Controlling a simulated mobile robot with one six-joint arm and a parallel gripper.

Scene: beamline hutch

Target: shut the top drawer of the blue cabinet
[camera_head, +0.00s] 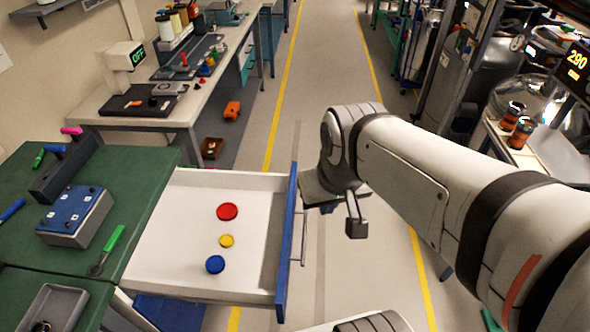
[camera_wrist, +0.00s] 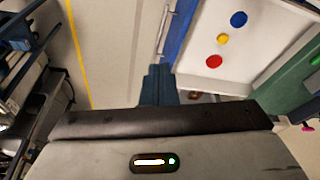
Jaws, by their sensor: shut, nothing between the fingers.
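The top drawer (camera_head: 185,245) of the blue cabinet (camera_head: 170,312) stands open, pulled out to the right from under the green bench top. Its blue front (camera_head: 286,245) has a grey bar handle (camera_head: 304,238). A red, a yellow and a blue disc lie in the white drawer. My gripper (camera_head: 322,207) is shut and empty, just outside the front near its far end. In the wrist view the closed fingers (camera_wrist: 158,72) are close to the end of the blue front (camera_wrist: 182,30); I cannot tell whether they touch. The handle (camera_wrist: 165,32) lies beyond them.
The green bench (camera_head: 140,170) holds a blue-topped box (camera_head: 75,216), a green-handled tool (camera_head: 108,250) and a grey tray (camera_head: 52,307). A bench with instruments (camera_head: 150,110) stands behind. The aisle floor (camera_head: 310,80) is clear; a cart with orange-banded cans (camera_head: 520,130) is at right.

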